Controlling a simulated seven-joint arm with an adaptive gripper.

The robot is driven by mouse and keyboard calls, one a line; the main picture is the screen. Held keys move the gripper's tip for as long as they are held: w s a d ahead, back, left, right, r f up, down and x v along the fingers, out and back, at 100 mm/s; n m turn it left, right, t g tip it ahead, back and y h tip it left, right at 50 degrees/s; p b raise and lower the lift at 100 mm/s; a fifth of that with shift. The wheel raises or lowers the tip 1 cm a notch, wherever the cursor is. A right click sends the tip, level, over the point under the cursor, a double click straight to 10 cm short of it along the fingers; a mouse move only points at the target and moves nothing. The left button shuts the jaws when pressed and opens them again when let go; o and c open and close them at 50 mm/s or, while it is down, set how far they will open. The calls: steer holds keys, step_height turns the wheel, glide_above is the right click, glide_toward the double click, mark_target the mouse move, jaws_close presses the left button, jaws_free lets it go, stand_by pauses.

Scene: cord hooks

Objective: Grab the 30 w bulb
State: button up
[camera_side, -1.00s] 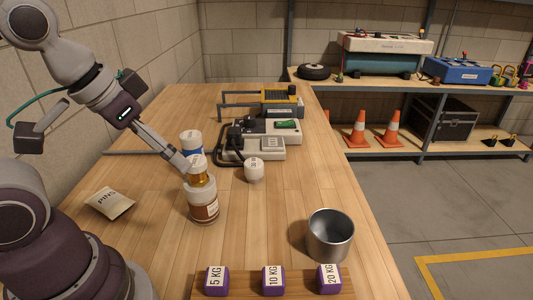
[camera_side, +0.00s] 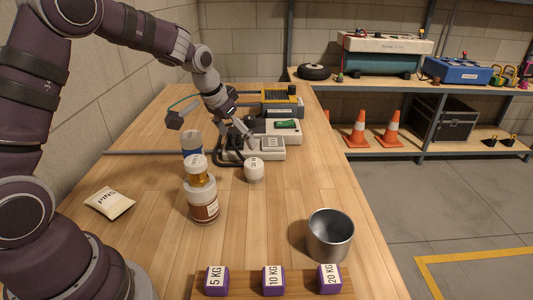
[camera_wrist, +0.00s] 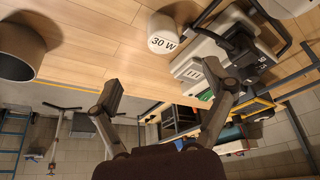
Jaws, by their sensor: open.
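The 30 W bulb (camera_side: 253,172) looks like a small rounded white object standing on the wooden table, in front of a grey device. In the wrist view, its white end marked "30 W" (camera_wrist: 163,42) shows at the top centre. My gripper (camera_side: 248,139) is above the grey device, a little behind and above the bulb. In the wrist view, the fingers of my gripper (camera_wrist: 168,92) are wide apart with nothing between them. The bulb lies beyond the fingertips there, apart from both.
Amber bottles with white lids (camera_side: 202,200) and a blue-and-white can (camera_side: 191,143) stand left of the bulb. The grey device (camera_side: 262,149) with a dark cord is close behind. A metal cup (camera_side: 330,237) and purple weights (camera_side: 273,281) are in front.

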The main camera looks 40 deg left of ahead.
mark_target(252, 163)
steer(key=x, duration=0.6)
steer(key=shift+a, duration=0.25)
steer(key=x, duration=0.6)
steer(key=shift+w+d, duration=0.1)
steer(key=shift+w, duration=0.05)
steer(key=shift+r, duration=0.1)
steer(key=c, duration=1.3)
steer(key=shift+o, duration=0.2)
steer(key=shift+r, duration=0.1)
